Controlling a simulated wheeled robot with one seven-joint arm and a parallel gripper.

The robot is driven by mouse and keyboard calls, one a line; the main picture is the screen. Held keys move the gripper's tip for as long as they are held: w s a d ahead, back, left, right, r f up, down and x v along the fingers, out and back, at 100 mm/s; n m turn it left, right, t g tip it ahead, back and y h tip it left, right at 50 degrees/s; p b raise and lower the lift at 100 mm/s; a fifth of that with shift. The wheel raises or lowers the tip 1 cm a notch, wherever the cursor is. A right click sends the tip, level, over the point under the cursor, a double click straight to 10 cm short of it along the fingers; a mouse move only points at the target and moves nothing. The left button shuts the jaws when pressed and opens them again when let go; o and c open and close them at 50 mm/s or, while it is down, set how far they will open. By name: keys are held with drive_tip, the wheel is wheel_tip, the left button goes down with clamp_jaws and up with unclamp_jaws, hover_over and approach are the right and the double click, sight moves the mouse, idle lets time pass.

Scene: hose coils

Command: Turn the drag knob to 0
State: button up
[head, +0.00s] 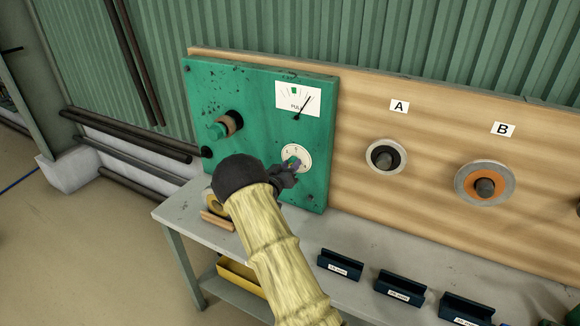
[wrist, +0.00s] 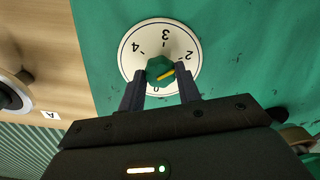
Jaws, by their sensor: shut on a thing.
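The drag knob (wrist: 160,69) is a green knob with a yellow pointer on a white round dial (wrist: 127,65). The 0 shows at the dial's lower edge; the figures 4, 3 and 2 also show, and part of the lower right dial is hidden by a finger. My gripper (wrist: 160,75) is shut on the knob, one dark finger on each side. In the head view the dial (head: 303,153) sits on the green panel, with my gripper (head: 288,170) at it.
The green panel (head: 258,100) carries a pull gauge (head: 298,95) and a spool on a peg (head: 228,124). A wooden board to the right holds rings at A (head: 370,155) and B (head: 466,190). Dark blue labelled holders (head: 340,265) stand on the grey bench (head: 345,235).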

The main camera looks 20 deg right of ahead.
drive_tip(key=shift+f+m+b, duration=0.1)
drive_tip(key=shift+m+b, duration=0.2)
drive_tip(key=shift+b, duration=0.2)
drive_tip(key=shift+f+m+b, duration=0.1)
drive_tip(key=shift+m+b, duration=12.5)
drive_tip(key=shift+b, duration=2.75)
drive_tip(key=o, duration=1)
drive_tip(key=shift+c, duration=0.2)
